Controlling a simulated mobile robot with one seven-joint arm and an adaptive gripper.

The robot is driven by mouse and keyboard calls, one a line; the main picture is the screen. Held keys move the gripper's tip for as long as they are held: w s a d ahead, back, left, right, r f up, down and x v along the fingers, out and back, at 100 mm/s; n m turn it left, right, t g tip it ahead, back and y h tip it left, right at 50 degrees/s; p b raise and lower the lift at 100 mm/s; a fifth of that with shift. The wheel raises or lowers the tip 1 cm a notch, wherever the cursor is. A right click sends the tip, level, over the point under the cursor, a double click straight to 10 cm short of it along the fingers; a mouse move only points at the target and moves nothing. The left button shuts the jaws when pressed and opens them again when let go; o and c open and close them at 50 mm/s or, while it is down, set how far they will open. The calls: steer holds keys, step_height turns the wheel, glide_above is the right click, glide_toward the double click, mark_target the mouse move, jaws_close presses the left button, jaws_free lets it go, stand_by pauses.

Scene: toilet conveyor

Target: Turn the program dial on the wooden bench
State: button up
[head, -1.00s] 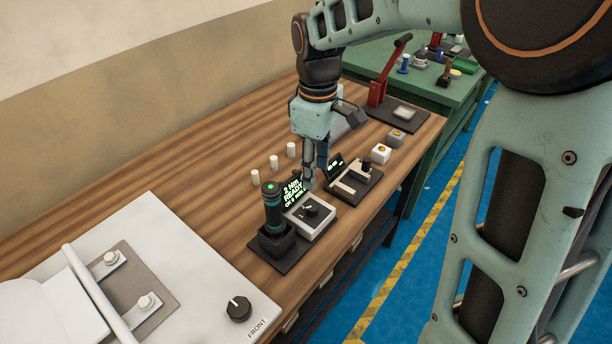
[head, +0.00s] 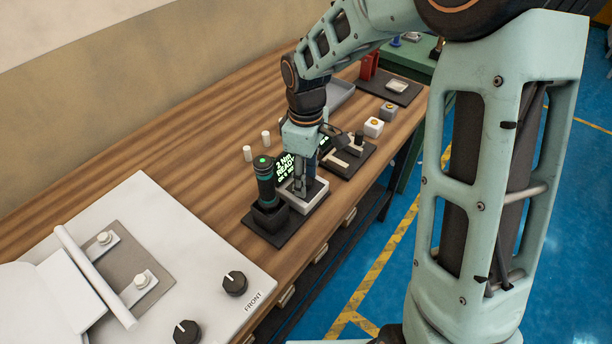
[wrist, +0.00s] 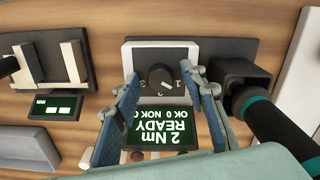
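The program dial (wrist: 160,79) is a small black knob with a pale pointer mark, on a light box (wrist: 134,56) with numerals around the knob. The box also shows in the head view (head: 314,197) on the wooden bench (head: 150,165), but there my gripper (head: 299,192) mostly hides the dial. In the wrist view my gripper (wrist: 164,77) is open, one finger on either side of the dial with gaps between. How far the tips are above the box is hard to tell. A green-lit screen (wrist: 160,130) reads "2 Nm READY OK 0 NOK 0".
A black-and-teal screwdriver (head: 265,181) stands in a dark holder beside the box. Another small device (head: 352,155) with a screen is on the other side. A white panel (head: 215,258) marked FRONT, with two black knobs, lies at front left. White pegs (head: 266,138) stand behind.

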steer(key=shift+c, duration=0.4)
jaws_close()
